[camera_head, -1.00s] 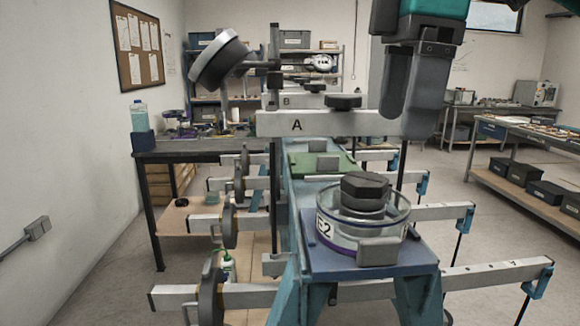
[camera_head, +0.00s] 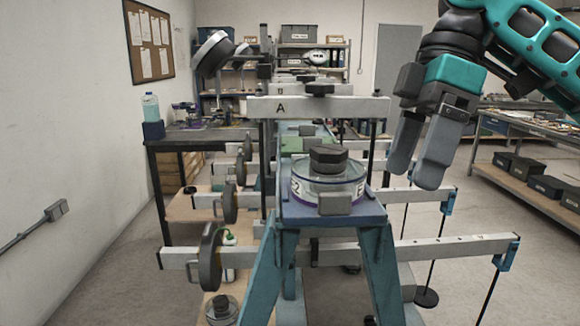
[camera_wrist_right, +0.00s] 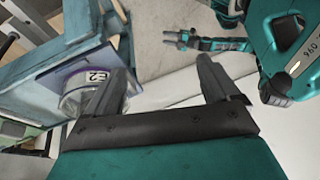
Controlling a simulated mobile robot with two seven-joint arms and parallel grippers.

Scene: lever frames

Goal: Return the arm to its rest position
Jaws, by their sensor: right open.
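My right arm comes in from the upper right of the head view, teal and black. Its right gripper (camera_head: 415,165) is open and empty, fingers pointing down, apart from the lever frame and to the right of it. In the right wrist view the open fingers (camera_wrist_right: 165,85) show with nothing held between them. A clear round dish labelled E2 (camera_head: 328,180), with a black knob on top, sits on the blue frame's near platform; it also shows in the right wrist view (camera_wrist_right: 95,90). The left gripper is not seen in the head view.
A grey beam marked A (camera_head: 318,108) crosses above the frame, left of my gripper. Several lower beams (camera_head: 440,249) stick out to the right. A bench (camera_head: 530,122) with black bins stands at the right. Open floor lies between.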

